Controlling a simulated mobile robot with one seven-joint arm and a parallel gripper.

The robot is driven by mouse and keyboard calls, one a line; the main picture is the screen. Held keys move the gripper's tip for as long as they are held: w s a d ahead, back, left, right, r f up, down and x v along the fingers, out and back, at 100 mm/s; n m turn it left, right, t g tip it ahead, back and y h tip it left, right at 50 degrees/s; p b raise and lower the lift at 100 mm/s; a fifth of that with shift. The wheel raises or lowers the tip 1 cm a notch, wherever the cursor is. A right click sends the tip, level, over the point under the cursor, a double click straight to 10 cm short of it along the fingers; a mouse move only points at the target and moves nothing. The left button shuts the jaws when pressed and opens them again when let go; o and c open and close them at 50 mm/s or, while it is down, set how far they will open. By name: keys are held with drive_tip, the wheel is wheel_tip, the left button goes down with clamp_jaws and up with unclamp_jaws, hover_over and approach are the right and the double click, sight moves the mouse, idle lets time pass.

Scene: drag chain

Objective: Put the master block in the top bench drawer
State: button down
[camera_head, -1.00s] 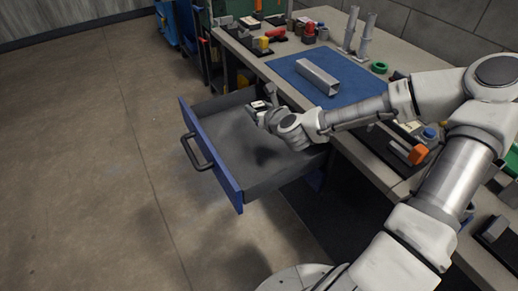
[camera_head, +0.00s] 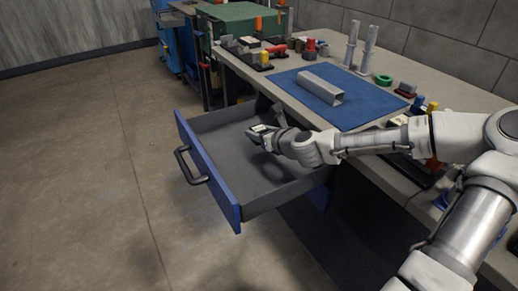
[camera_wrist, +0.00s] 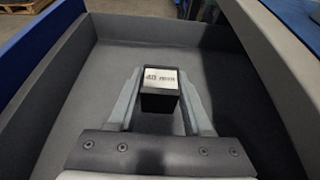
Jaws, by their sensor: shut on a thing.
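The master block (camera_wrist: 160,98) is a small dark block with a pale printed label on top. In the wrist view it sits between the two fingers of my gripper (camera_wrist: 160,108), which is shut on it. In the head view my gripper (camera_head: 258,133) and the block are over the open top bench drawer (camera_head: 209,168), which has a blue front, a black handle and grey inside. The drawer looks otherwise empty. I cannot tell how high the block is above the drawer floor.
The bench (camera_head: 445,98) carries a blue mat (camera_head: 365,108) with a grey metal channel (camera_head: 320,88) on it. Two metal posts (camera_head: 360,48), a green ring (camera_head: 383,79) and several small parts stand on the bench. Open floor (camera_head: 80,170) lies left of the drawer.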

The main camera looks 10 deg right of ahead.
sight(259, 144)
drive_tip(key=shift+f+b, duration=0.95)
drive_tip(key=shift+f, duration=1.25)
drive_tip(key=shift+f, duration=0.15)
drive_tip(key=shift+c, duration=1.6)
unclamp_jaws()
drive_tip(key=shift+s+r, duration=0.1)
drive_tip(key=shift+r, duration=0.1)
drive_tip(key=p+v, duration=0.4)
drive_tip(key=v, duration=0.8)
drive_tip(key=shift+f, duration=0.1)
drive_tip(key=shift+a, duration=0.1)
